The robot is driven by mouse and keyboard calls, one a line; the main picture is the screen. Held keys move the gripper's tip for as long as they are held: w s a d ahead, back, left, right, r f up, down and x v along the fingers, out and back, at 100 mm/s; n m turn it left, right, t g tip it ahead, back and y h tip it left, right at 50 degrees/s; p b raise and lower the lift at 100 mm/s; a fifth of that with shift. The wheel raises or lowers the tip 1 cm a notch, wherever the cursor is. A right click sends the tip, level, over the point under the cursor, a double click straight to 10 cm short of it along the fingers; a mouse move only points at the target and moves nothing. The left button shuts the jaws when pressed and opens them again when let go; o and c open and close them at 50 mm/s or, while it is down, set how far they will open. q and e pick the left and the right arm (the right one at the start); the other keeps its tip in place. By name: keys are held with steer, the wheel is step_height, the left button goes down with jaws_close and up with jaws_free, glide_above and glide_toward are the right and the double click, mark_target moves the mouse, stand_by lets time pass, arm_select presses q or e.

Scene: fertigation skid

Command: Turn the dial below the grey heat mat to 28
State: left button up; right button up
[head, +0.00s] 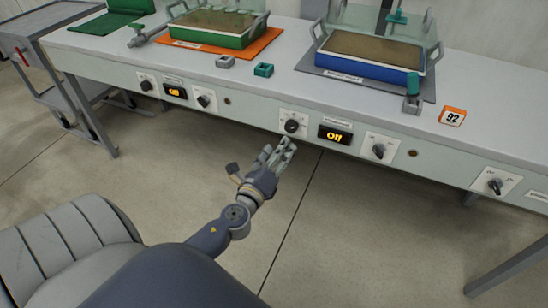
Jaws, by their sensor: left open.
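The grey heat mat (308,62) lies on the bench under a blue tray (370,69) of soil. A second black knob (379,150) is to the right of that display. My left gripper (287,144) is open and empty, just below the left dial in the picture, its fingers pointing up towards the bench front. It appears apart from the dial. My right gripper is out of view.
An orange mat (267,39) with a green tray (219,38) lies further left, with its own knobs (146,86) and display (176,92) below. Another knob (495,187) is at far right. A trolley (45,65) stands left. The floor before the bench is clear.

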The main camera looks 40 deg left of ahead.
arm_select(q)
steer(key=shift+v, duration=1.3)
steer(key=s+f+n+g, duration=0.4)
steer(key=f+n, duration=0.2)
steer(key=f, duration=0.4)
steer(key=s+f+n+g, duration=0.35)
steer(key=f+n, duration=0.25)
steer(key=f, duration=0.5)
steer(key=s+d+f+n+g+h, duration=0.4)
steer(key=s+d+f+n+g, duration=0.5)
steer(key=s+d+f, duration=0.65)
steer(key=s+a+p, duration=0.4)
steer(key=s+p, duration=1.2)
steer(key=s, duration=0.2)
steer(key=shift+s+a+f+n, duration=0.2)
steer(key=shift+f+n, duration=0.1)
steer(key=shift+n, duration=0.1)
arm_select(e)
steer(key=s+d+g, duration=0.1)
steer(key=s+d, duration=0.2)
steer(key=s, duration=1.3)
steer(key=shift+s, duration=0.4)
